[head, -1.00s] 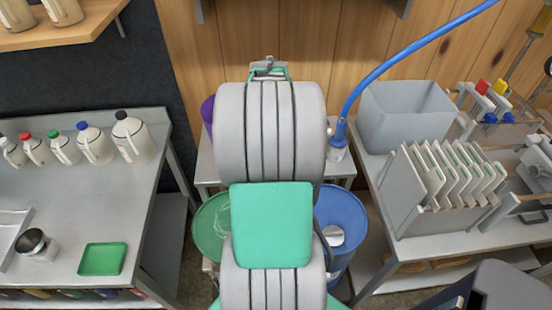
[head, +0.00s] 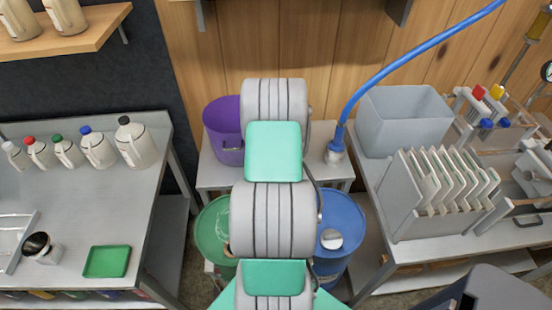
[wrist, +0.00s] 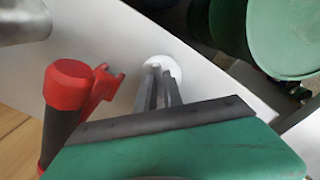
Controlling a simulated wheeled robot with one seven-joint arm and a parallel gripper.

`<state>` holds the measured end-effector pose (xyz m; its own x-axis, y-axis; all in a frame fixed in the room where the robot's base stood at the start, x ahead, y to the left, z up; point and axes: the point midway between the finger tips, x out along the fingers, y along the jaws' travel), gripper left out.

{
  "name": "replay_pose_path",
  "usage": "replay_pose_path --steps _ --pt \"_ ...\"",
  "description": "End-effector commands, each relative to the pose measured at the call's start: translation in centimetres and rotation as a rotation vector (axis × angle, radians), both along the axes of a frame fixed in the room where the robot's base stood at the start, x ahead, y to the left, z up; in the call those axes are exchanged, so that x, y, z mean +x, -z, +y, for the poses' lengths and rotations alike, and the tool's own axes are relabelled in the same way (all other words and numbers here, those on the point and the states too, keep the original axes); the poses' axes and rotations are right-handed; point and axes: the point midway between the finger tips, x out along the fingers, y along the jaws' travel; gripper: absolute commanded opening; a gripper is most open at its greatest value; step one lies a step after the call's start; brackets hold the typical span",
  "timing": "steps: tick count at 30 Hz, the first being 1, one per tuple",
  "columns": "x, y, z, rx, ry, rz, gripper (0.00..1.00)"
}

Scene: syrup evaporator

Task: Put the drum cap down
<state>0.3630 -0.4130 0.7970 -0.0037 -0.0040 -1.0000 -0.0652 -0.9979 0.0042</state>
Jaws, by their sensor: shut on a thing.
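My gripper (wrist: 164,92) is shut on the drum cap (wrist: 160,64), a small round white disc at its fingertips in the wrist view. The cap is over a pale flat surface (wrist: 105,40); I cannot tell whether it touches it. In the head view my arm hides the gripper and cap. The green drum (head: 212,232) stands left of my arm in the head view, and a green drum shows at the upper right in the wrist view (wrist: 285,35). The blue drum (head: 345,215) stands right of my arm, with a pale disc on top.
A red-and-black tool (wrist: 68,100) lies left of my gripper, close to the cap. A purple bucket (head: 224,135) stands on the small back table (head: 212,178). A blue hose (head: 400,60) rises beside it. A grey bin (head: 400,125) and a rack of plates (head: 440,190) stand right.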

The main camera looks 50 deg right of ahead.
Motion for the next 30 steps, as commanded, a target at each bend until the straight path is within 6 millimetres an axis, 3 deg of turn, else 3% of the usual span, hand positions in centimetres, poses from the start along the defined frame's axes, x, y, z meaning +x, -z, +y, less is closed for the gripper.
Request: replay_pose_path --steps 3,4,12,20,25,30 --pt "0.0 0.4 0.0 0.000 0.000 0.000 0.00" --pt "0.0 0.4 0.0 0.000 0.000 0.000 0.12" --pt "0.0 0.4 0.1 0.001 0.000 0.001 0.33" --pt "-0.1 0.3 0.1 0.002 0.000 0.002 0.33" --pt "0.0 -1.4 0.0 -0.001 0.000 -0.001 0.33" --pt "0.1 -5.7 0.0 -0.003 0.000 -0.003 0.33"
